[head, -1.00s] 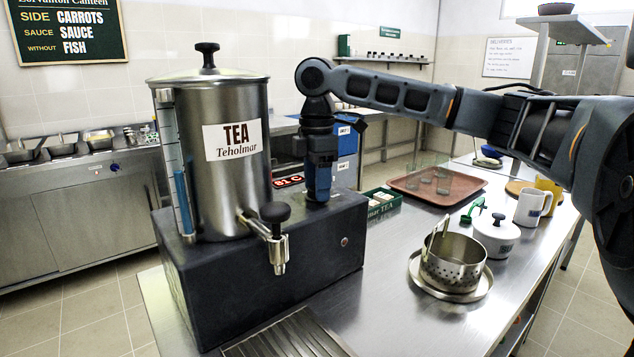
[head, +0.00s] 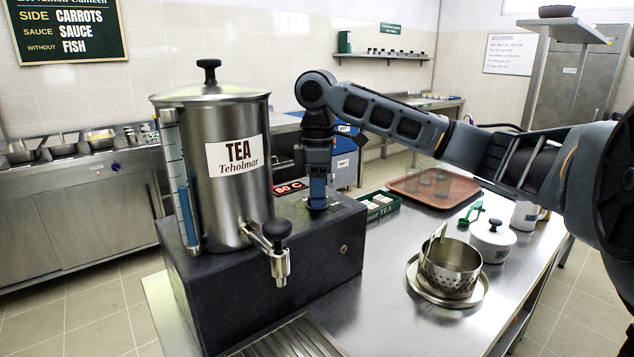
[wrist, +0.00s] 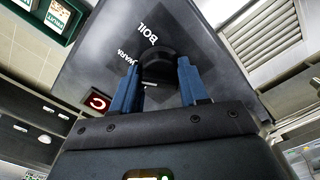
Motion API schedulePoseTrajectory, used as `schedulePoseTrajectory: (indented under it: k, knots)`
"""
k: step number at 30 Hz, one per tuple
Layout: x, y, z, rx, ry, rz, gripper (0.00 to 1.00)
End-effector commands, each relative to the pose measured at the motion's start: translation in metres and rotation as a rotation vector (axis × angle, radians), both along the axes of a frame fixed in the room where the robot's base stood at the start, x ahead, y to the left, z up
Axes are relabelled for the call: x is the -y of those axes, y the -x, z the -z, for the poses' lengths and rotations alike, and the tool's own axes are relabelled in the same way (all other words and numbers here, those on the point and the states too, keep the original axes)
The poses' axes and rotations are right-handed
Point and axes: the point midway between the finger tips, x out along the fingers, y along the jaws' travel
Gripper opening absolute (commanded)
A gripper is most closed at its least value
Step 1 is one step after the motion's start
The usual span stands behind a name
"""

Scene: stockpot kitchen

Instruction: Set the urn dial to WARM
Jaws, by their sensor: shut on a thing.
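The steel urn (head: 222,205) with its TEA label stands on a dark base box (head: 285,270) in the head view. In the wrist view the black dial (wrist: 157,58) sits on the dark panel between my two blue fingers, with BOIL (wrist: 148,33) and WARM (wrist: 130,75) printed beside it. My gripper (wrist: 160,85) is shut on the dial. In the head view my gripper (head: 318,203) points down at the top of the base box and hides the dial. I cannot tell which marking the dial points to.
The urn's tap (head: 276,250) juts out at the front. A green tea box (head: 380,204), brown tray (head: 435,188), strainer basket (head: 450,266) and white lidded pot (head: 492,240) stand on the counter to the right.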

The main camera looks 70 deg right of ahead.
Motion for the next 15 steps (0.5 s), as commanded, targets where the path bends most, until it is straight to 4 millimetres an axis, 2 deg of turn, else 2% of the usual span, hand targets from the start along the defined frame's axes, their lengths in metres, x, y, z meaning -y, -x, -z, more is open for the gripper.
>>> schedulePoseTrajectory:
  k: [13, 14, 15]
  knots:
    - [0.0004, 0.0002, -0.0010, 0.001, 0.002, 0.052, 0.13]
    - [0.0004, 0.0002, -0.0010, 0.001, 0.002, 0.052, 0.46]
    - [0.0004, 0.0002, -0.0009, 0.001, 0.002, 0.051, 0.50]
